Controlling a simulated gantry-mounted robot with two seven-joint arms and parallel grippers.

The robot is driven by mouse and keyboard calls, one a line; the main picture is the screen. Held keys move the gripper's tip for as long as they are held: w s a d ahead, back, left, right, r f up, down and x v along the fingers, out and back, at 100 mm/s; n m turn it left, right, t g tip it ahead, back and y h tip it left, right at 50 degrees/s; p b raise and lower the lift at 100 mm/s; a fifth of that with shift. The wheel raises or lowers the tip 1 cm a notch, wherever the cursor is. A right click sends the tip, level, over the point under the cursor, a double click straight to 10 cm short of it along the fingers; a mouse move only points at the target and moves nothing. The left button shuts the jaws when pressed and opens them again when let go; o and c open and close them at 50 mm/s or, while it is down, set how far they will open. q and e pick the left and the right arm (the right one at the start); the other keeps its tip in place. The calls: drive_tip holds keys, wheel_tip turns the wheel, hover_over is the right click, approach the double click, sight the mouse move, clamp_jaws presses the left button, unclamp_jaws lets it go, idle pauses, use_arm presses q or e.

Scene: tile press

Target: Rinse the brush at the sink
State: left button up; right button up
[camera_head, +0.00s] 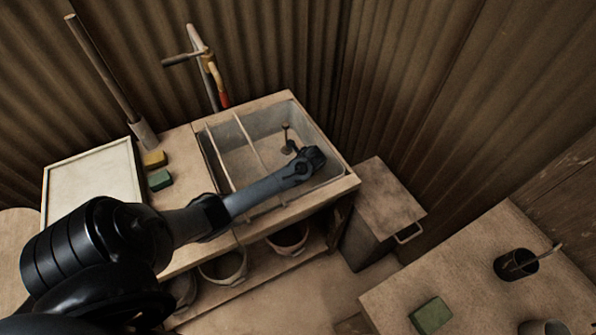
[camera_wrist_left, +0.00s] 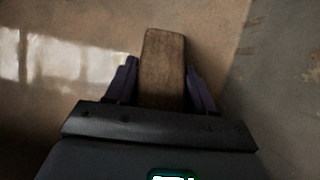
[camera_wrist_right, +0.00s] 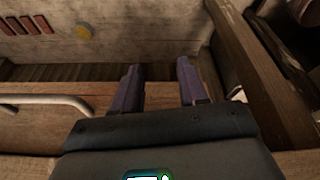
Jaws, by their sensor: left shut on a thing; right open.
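My left arm reaches from the left over the sink (camera_head: 272,150), a pale basin with a divider, set in a wooden counter. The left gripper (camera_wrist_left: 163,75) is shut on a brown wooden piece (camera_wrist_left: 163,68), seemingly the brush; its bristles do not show. In the left wrist view it is over a brownish surface with bright reflections. In the head view the left gripper's fingers are hidden behind the wrist. A tap (camera_head: 206,70) with a red-tipped lever stands behind the sink. My right gripper (camera_wrist_right: 160,75) is open and empty, with wooden boards beyond it.
A pale framed board (camera_head: 95,185), a yellow block (camera_head: 154,159) and a green block (camera_head: 160,180) lie left of the sink. Buckets (camera_head: 224,268) stand underneath. A metal bar (camera_wrist_right: 45,101) is near my right gripper.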

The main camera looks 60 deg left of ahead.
use_arm(q)
drive_tip(key=shift+r+p, duration=1.6)
drive_tip(key=shift+p, duration=0.05)
wheel_tip(320, 180, up, 5)
drive_tip(key=p, duration=0.6)
wheel_tip(320, 180, up, 14)
drive_tip(key=p, duration=1.5)
drive_tip(key=shift+f, duration=0.2)
idle(0.5)
